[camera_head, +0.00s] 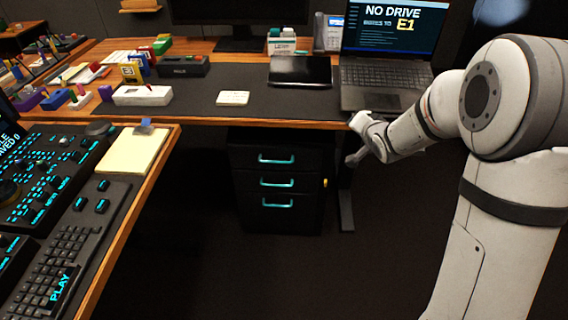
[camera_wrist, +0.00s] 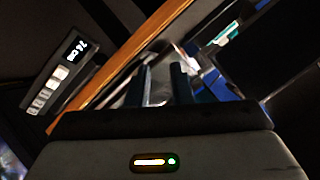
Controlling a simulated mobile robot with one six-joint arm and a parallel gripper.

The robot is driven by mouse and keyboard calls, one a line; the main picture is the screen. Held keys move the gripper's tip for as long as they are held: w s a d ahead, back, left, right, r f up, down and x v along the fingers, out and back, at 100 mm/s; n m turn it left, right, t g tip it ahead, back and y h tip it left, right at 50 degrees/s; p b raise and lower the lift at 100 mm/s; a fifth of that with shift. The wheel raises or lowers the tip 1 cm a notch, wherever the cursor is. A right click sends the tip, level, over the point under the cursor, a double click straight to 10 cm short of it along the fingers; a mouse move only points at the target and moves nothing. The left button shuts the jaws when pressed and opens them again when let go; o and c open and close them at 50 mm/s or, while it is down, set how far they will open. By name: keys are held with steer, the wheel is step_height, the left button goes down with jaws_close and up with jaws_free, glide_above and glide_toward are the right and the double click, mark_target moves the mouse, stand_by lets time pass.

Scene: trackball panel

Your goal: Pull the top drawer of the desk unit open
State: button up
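The desk unit (camera_head: 240,210) is a black cabinet under the far desk, with three drawers that look shut. The top drawer has a glowing cyan handle (camera_head: 276,159), and two similar handles sit below it. My gripper (camera_head: 354,159) is in front of the desk edge below the laptop, to the right of the unit and apart from the handle. In the wrist view two dark fingers (camera_wrist: 162,85) stand apart with a gap and nothing clearly between them. The top drawer cannot be made out in the wrist view.
The wooden desk edge (camera_head: 240,123) runs above the unit, with a laptop (camera_head: 385,80) on top. A desk leg (camera_head: 345,205) stands right of the unit. A console desk (camera_head: 125,215) is at left. The floor before the unit is clear. A "74 cm" control panel (camera_wrist: 60,75) shows in the wrist view.

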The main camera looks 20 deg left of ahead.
steer(key=w+a+f+y+b, duration=0.2)
steer(key=a+f+y+b, duration=0.5)
steer(key=a+f, duration=0.75)
steer(key=m+g+y+b, duration=0.1)
steer(key=g+y+b, duration=0.1)
steer(key=y+b, duration=0.3)
glide_toward(276, 161)
steer(key=x, duration=0.5)
steer(key=b+x, duration=0.1)
steer(key=x, duration=0.4)
steer(key=shift+w+f+b, duration=0.15)
steer(key=shift+f+b, duration=0.15)
steer(key=shift+b, duration=0.05)
steer(key=shift+c, duration=0.2)
jaws_close()
